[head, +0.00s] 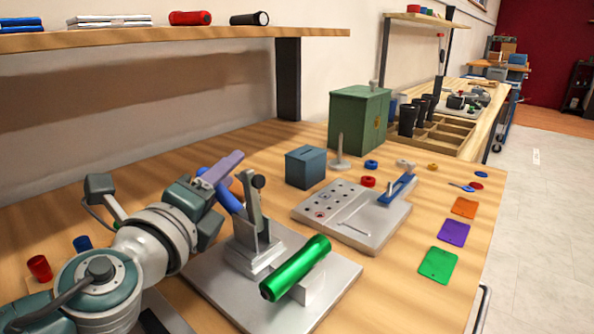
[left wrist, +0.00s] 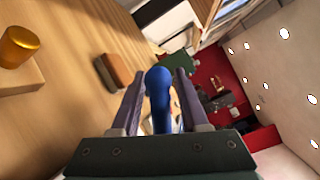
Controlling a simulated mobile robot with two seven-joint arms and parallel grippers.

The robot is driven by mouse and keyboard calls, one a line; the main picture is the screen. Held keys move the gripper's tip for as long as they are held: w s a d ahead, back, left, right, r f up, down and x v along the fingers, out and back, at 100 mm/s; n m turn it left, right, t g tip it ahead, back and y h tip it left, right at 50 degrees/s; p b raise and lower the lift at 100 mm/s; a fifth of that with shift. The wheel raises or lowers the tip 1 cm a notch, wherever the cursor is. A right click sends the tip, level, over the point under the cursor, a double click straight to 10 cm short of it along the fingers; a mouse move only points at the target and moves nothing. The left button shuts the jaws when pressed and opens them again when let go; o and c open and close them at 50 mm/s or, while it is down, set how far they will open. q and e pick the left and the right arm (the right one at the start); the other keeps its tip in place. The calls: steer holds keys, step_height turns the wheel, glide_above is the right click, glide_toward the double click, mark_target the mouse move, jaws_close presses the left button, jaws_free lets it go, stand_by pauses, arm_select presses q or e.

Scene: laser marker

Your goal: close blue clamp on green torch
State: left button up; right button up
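The green torch (head: 296,268) lies tilted on a small block on a grey metal base plate (head: 335,287) in the head view. The clamp (head: 252,225) stands behind it on the plate. Its grey bar with a dark tip points up, apart from the torch. Its blue handle (head: 229,198) leans up to the left. My left gripper (head: 222,170) is at this handle. In the left wrist view the blue handle (left wrist: 158,98) stands between the two fingers, with narrow gaps at both sides, so the gripper looks open around it. My right gripper is not in view.
A grey tray with holes and a blue lever (head: 350,217) lies right of the clamp. Behind stand a blue box (head: 305,167) and a green cabinet (head: 359,119). Coloured cards, such as a purple one (head: 453,233), lie near the right edge. A shelf (head: 170,37) hangs above.

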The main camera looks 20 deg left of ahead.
arm_select(q)
jaws_close()
stand_by(1.1)
